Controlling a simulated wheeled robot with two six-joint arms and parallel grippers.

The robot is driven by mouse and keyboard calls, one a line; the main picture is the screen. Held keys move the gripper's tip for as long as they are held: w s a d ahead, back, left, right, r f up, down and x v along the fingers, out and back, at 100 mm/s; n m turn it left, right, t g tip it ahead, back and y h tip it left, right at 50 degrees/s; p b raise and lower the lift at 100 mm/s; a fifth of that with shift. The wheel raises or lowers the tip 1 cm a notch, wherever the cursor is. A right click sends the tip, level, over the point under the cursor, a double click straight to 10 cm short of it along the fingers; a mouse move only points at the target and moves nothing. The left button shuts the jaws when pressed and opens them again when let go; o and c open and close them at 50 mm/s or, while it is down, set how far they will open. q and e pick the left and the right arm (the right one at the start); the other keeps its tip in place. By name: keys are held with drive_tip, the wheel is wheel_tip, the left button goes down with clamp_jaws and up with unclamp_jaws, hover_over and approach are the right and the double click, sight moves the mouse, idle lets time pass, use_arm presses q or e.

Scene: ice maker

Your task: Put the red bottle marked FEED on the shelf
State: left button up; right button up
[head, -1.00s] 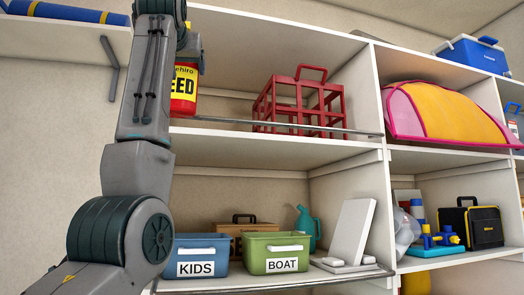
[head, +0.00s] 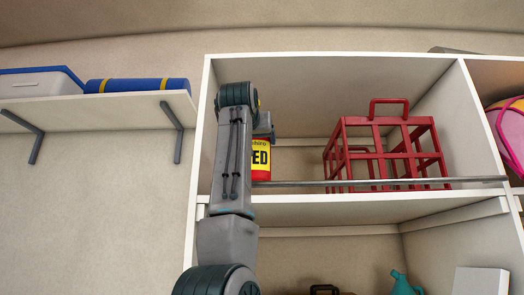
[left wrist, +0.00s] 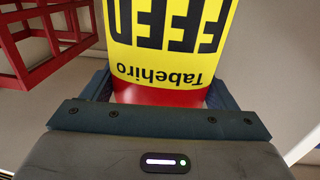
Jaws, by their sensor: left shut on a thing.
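The red bottle with the yellow FEED label (head: 261,158) is at the left end of the upper shelf compartment. My left arm partly hides it. My left gripper (left wrist: 160,90) is shut on the bottle; in the left wrist view its dark fingers lie on both sides of the red-and-yellow bottle (left wrist: 168,42). In the head view the bottle looks upright, its lower edge just above the front rail (head: 380,183). I cannot tell whether it touches the shelf board (head: 350,209). My right gripper is not in view.
A red wire crate (head: 385,145) stands right of the bottle in the same compartment, with a gap between them. The shelf's left side wall (head: 207,120) is close by on the left. A wall shelf (head: 100,112) holds a blue roll (head: 137,85).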

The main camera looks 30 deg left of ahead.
sight(258, 156)
use_arm(q)
drive_tip(key=w+f+p, duration=0.1)
drive_tip(key=f, duration=0.1)
drive_tip(key=w+a+f+p, duration=0.1)
drive_tip(key=w, duration=0.1)
drive_tip(key=shift+w+f, duration=0.1)
drive_tip(key=shift+f, duration=0.25)
drive_tip(key=o, duration=1.3)
drive_tip(key=shift+w, duration=0.1)
drive_tip(key=shift+o, duration=1)
drive_tip(key=shift+w+f, duration=0.1)
drive_tip(key=shift+s+d, duration=0.15)
drive_tip(key=shift+s, duration=0.1)
drive_tip(key=b+v, duration=0.6)
drive_tip(key=v, duration=0.5)
drive_tip(key=shift+s+r, duration=0.25)
drive_tip(key=shift+s, duration=0.05)
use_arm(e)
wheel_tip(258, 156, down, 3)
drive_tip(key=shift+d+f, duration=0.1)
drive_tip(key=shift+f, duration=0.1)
